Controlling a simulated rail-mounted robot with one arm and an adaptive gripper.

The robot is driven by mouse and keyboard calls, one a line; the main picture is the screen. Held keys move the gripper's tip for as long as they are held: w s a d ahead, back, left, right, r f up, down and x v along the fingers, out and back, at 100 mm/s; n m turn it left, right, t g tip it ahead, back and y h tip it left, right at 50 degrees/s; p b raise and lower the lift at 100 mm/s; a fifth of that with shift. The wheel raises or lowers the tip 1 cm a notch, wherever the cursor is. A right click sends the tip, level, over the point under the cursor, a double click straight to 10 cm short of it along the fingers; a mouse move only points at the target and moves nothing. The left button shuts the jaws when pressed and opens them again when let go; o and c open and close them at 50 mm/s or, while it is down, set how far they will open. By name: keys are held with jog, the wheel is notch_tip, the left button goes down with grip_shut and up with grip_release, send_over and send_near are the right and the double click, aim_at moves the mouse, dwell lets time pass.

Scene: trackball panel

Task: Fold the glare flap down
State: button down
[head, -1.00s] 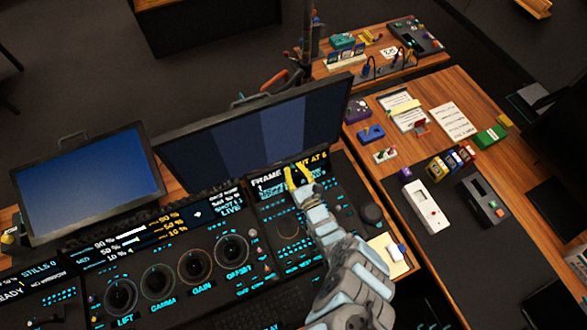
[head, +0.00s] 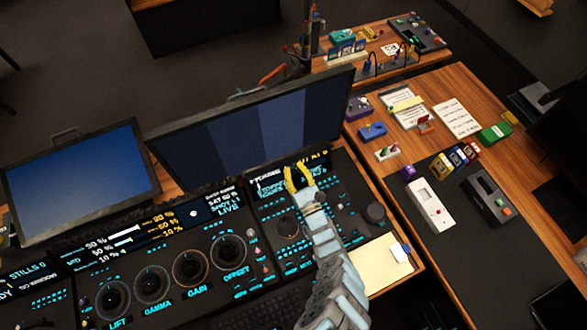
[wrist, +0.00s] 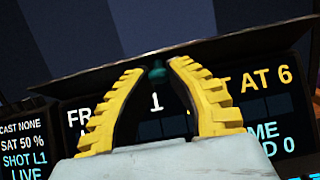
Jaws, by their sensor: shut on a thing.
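The glare flap (wrist: 240,46) is a dark, thin panel along the top edge of a small lit screen (wrist: 250,110) in the wrist view. A small teal tab (wrist: 157,71) sits at the middle of its edge. My gripper (wrist: 160,66) has its yellow fingertips closed around this tab. The screen's lettering shows below the flap, partly hidden behind the fingers. In the head view my gripper (head: 297,168) is at the top of the right-hand console screen. The flap is hard to make out there.
A large monitor (head: 250,120) stands just behind the gripper, and a smaller blue monitor (head: 80,180) is at left. Console dials (head: 228,252) lie left of my arm. A trackball (head: 376,212) and a cream note (head: 375,265) lie to the right.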

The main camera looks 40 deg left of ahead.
jog(key=shift+f, duration=0.1)
jog(key=c, duration=0.9)
grip_release()
jog(key=shift+c, duration=0.2)
jog(key=shift+s+d+f, duration=0.1)
jog(key=shift+d, duration=0.5)
jog(key=r+v, duration=0.3)
jog(key=v, duration=1)
jog(key=shift+s+d, duration=0.3)
jog(key=shift+d, duration=0.15)
jog(key=shift+f, duration=0.15)
jog(key=shift+c, duration=0.3)
